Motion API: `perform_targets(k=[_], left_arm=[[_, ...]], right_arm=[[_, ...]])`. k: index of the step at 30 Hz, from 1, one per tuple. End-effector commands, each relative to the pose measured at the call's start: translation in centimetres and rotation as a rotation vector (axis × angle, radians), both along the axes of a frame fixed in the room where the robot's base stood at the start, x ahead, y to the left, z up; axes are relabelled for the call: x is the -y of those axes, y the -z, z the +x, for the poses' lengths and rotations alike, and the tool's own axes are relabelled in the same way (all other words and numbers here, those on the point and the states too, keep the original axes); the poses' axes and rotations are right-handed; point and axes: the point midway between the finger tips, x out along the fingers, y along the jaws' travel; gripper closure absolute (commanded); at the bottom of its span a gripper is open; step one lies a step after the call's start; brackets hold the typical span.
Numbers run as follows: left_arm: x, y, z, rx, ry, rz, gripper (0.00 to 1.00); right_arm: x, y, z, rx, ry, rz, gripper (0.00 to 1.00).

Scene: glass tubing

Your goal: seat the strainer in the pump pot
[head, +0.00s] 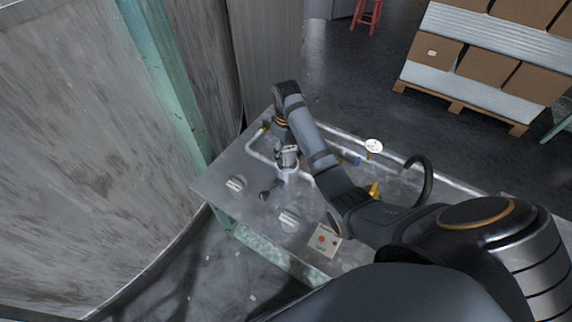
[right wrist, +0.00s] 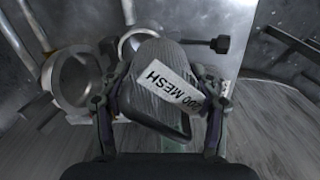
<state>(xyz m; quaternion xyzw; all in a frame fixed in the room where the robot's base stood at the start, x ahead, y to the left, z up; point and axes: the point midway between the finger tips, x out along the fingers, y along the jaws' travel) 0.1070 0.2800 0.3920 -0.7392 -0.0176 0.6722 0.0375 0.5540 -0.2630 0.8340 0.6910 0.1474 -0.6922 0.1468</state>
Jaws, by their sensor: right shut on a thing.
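The strainer (right wrist: 158,85) is a grey, dark-rimmed mesh cylinder with a white label reading about "200 MESH". My right gripper (right wrist: 157,112) is shut on it, one finger on each side. In the head view my right gripper (head: 284,149) points down with the strainer (head: 290,158) just above a pale round pot (head: 287,175), seemingly the pump pot. In the right wrist view a round rim (right wrist: 127,44) shows partly behind the strainer; the rest is hidden. I cannot tell whether the strainer touches it. My left gripper is not in view.
A metal cup-like opening (right wrist: 72,82) lies left of the strainer. A black-knobbed handle (right wrist: 222,44) sticks out beside the rim. The steel bench (head: 217,190) carries pipes, a white gauge (head: 374,146), finned blocks (head: 290,221) and a button panel (head: 324,240). A large tank (head: 80,130) stands at left.

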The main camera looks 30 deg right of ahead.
Motion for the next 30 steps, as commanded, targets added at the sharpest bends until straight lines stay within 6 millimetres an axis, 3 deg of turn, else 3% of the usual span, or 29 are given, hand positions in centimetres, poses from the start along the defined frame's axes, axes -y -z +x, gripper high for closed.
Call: perform_targets(k=[6,14,20,30], left_arm=[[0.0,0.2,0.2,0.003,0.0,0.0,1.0],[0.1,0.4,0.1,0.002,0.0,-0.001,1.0],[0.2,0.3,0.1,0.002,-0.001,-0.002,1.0],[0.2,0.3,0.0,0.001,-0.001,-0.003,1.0]], right_arm=[[1.5,3.8,2.7,-0.003,0.0,0.001,0.73],[1.9,4.9,3.5,-0.001,-0.001,0.001,0.73],[2.0,7.7,3.5,-0.004,-0.001,0.002,0.73],[2.0,8.2,3.5,-0.003,-0.001,0.001,0.73]])
